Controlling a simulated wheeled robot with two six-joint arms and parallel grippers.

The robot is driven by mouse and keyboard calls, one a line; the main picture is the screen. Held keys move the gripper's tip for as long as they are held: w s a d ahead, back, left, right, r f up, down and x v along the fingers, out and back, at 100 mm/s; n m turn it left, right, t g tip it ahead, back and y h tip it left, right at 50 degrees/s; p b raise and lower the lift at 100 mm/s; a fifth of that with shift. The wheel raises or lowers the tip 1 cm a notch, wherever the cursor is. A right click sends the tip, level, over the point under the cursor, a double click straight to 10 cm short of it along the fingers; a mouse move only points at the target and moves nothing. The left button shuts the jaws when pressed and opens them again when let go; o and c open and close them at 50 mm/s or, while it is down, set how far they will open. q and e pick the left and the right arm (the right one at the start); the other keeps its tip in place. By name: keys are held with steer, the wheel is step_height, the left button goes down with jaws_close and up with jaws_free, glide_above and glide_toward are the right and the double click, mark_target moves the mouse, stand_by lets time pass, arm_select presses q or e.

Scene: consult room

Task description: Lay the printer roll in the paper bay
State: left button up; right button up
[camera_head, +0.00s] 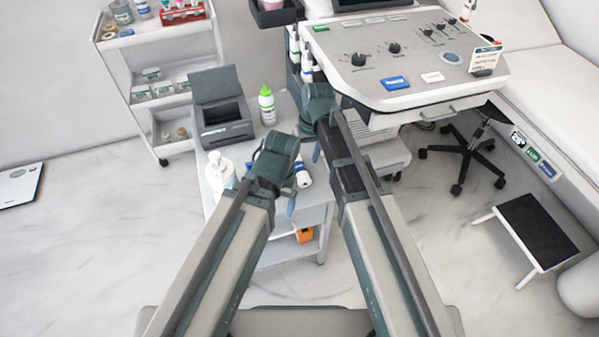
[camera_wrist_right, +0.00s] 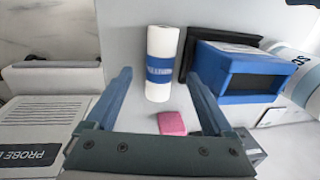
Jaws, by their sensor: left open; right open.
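A white roll with a blue band (camera_wrist_right: 162,42), which looks like the printer roll, shows in the right wrist view. It lies ahead of my right gripper (camera_wrist_right: 159,77), whose open fingers stand on either side of it in the picture; contact cannot be told. A white and blue thing (camera_head: 303,177) on the low cart in the head view may be the same roll, partly hidden by my left gripper. A dark grey printer (camera_head: 222,108) with raised lid and open bay stands on the cart. My left gripper (camera_head: 275,167) is open above the cart front; my right gripper (camera_head: 317,108) is higher, by the console.
A green-capped bottle (camera_head: 266,106) and a white pump bottle (camera_head: 219,170) stand on the cart (camera_head: 310,214). A pink block (camera_wrist_right: 172,123) and a blue box (camera_wrist_right: 238,74) lie close to the roll. The ultrasound console (camera_head: 420,65) crowds the right side.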

mark_target(301, 166)
steer(key=f+b, duration=0.2)
steer(key=f, duration=0.1)
steer(key=f+b, duration=0.1)
steer(key=shift+a+f+b, duration=0.2)
steer(key=shift+a+b, duration=0.1)
steer(key=shift+a, duration=0.05)
steer(key=shift+r, duration=0.1)
jaws_close()
